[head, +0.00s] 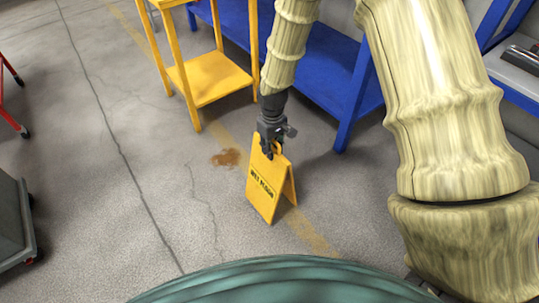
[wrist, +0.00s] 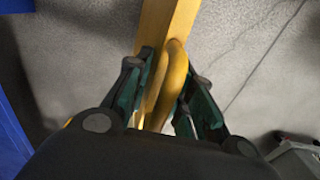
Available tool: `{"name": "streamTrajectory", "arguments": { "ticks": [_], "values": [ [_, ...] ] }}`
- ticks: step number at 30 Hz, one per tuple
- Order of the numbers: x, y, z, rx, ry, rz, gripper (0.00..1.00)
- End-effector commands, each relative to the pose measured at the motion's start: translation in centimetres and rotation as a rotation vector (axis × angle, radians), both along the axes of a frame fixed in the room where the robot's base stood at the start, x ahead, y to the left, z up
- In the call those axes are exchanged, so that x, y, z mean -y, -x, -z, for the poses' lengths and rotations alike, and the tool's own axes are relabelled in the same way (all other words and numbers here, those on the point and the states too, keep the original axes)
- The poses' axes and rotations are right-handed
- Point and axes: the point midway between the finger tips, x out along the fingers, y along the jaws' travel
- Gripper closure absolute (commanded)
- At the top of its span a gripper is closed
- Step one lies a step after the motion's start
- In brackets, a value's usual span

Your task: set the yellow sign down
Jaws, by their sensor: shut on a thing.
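The yellow sign (head: 264,186) is a folding A-shaped board with dark "WET FLOOR" lettering on its front panel. It stands upright with its two panels spread, at or just above the grey floor; I cannot tell whether its feet touch. My gripper (head: 270,147) points down at the top of the sign and is shut on it. In the wrist view the two dark green fingers of my gripper (wrist: 166,112) pinch the yellow top part of the sign (wrist: 172,75) from both sides. The sign's lower parts are mostly hidden there by the gripper body.
A brown stain (head: 227,158) lies on the floor just left of the sign. A yellow shelf stand (head: 210,77) and a blue workbench (head: 330,75) stand behind it. A grey cabinet (head: 12,222) is at the left edge. The floor between cabinet and sign is clear.

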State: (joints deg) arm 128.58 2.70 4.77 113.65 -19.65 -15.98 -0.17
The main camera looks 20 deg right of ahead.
Motion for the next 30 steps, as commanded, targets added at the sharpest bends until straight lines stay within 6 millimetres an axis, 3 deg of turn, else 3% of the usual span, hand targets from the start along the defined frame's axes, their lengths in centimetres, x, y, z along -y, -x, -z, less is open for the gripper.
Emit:
{"name": "streamTrajectory", "arguments": {
  "ticks": [8, 18, 29, 30],
  "values": [
    [-0.2, -1.3, 0.4, 0.001, 0.000, 0.001, 1.00],
    [-0.2, -1.2, 3.6, -0.001, 0.000, 0.001, 1.00],
    [-0.2, -1.2, 3.6, 0.000, 0.000, 0.001, 1.00],
    [-0.2, -1.2, 3.7, -0.001, 0.000, 0.001, 0.73]
  ]
}}
